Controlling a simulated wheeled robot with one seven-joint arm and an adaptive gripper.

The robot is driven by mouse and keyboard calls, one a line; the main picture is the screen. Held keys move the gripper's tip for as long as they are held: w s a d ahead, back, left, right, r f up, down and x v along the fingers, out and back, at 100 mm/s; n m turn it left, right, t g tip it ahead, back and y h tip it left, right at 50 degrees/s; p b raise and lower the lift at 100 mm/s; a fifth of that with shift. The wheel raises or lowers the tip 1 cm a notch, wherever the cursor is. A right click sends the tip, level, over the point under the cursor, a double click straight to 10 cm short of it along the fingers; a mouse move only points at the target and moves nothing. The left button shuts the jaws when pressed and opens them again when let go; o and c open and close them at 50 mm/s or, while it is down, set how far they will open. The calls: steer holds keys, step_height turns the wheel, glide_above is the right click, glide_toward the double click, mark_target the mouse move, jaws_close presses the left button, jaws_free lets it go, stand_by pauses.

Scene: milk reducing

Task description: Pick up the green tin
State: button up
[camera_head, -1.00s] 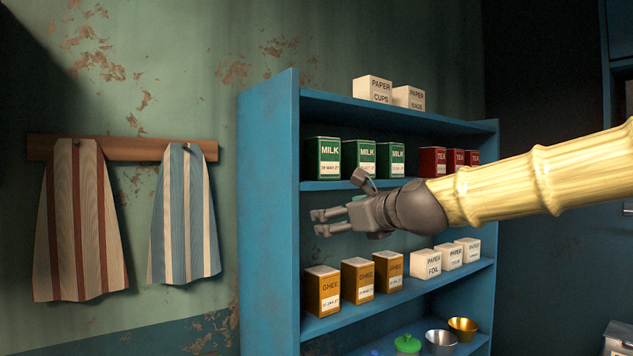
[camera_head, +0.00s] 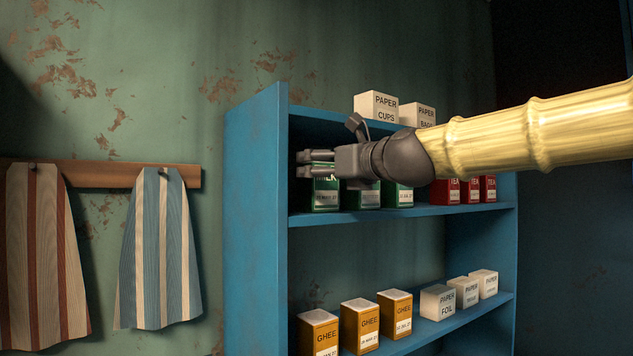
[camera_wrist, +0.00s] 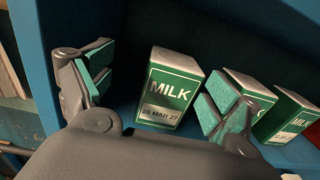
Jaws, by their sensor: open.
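Several green tins marked MILK stand in a row on the upper shelf. The leftmost green tin (camera_head: 325,192) is partly hidden behind my gripper (camera_head: 303,164) in the head view. The gripper is open and holds nothing. The middle green tin (camera_wrist: 250,95) is partly covered by the right finger. The right green tin (camera_wrist: 288,118) stands further right. I cannot tell whether a finger touches any tin.
The blue shelf unit's (camera_head: 252,220) left side panel rises close to the left finger. Red tea tins (camera_head: 468,190) stand right of the green ones. White paper boxes (camera_head: 376,106) stand on top. Ghee tins (camera_head: 360,325) and more white boxes (camera_head: 437,301) are on the shelf below.

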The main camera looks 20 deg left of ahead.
steer(key=w, duration=0.1)
steer(key=w+f, duration=0.1)
steer(key=w, duration=0.1)
steer(key=shift+w+a+f, duration=0.2)
steer(key=shift+w+a, duration=0.05)
steer(key=shift+a, duration=0.1)
steer(key=shift+w+r+p, duration=0.1)
steer(key=shift+w+p, duration=0.05)
steer(key=shift+p, duration=0.35)
steer(key=shift+a+r+p, duration=0.15)
steer(key=shift+a+p, duration=0.05)
steer(key=shift+p, duration=0.1)
steer(key=shift+a, duration=0.4)
steer(key=shift+w+a+f+p, duration=0.3)
steer(key=shift+w+a, duration=0.2)
steer(key=shift+w, duration=0.1)
steer(key=shift+w+a+f+p, duration=0.25)
steer(key=shift+w+a, duration=0.2)
steer(key=shift+w, duration=0.15)
steer(key=shift+s+d+r, duration=0.2)
steer(key=shift+s+r, duration=0.1)
steer(key=shift+s, duration=0.15)
steer(key=shift+c, duration=0.4)
steer(key=shift+w+a+f, duration=0.1)
steer(key=shift+w+f, duration=0.05)
steer(key=shift+w, duration=0.1)
steer(key=c, duration=1.4)
